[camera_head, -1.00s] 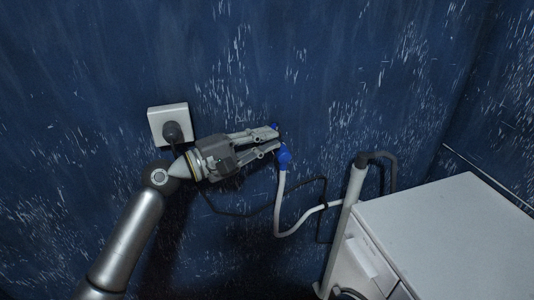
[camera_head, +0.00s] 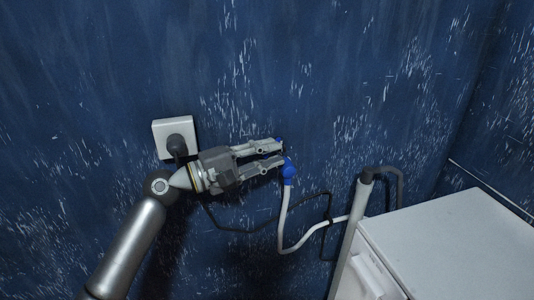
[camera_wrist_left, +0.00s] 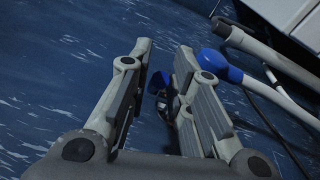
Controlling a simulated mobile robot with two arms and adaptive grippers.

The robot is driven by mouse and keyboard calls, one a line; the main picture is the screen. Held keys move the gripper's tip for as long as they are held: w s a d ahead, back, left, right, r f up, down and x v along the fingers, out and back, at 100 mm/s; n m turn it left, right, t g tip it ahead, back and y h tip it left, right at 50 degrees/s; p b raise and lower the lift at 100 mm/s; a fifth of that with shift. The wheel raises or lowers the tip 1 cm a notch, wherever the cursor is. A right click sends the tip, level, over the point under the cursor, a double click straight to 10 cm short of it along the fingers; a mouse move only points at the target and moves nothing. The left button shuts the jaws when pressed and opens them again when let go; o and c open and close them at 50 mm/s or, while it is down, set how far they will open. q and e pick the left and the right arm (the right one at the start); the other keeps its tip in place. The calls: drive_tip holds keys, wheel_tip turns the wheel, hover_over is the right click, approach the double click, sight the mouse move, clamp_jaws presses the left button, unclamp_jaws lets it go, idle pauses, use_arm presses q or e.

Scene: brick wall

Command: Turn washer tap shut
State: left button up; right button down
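The tap is on the blue wall; its small blue handle (camera_head: 279,141) shows just past my left gripper's upper finger. A blue hose fitting (camera_head: 289,170) with a white hose sits just right of the lower finger. My left gripper (camera_head: 282,152) is open with its fingertips at the tap. In the left wrist view, the blue handle (camera_wrist_left: 159,82) and a dark tap body (camera_wrist_left: 165,106) lie in the gap between the fingers, seemingly beyond them. The blue fitting (camera_wrist_left: 219,65) is outside the right finger. Contact cannot be told. My right gripper is not in view.
A white washer (camera_head: 450,240) stands at the lower right, with a grey drain pipe (camera_head: 352,230) beside it. The white hose (camera_head: 300,244) loops below the tap. A wall socket with a dark plug (camera_head: 177,143) is above my left wrist.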

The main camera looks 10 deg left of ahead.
use_arm(q)
drive_tip(key=shift+a, duration=0.1)
drive_tip(key=v, duration=1.2)
drive_tip(key=shift+c, duration=0.3)
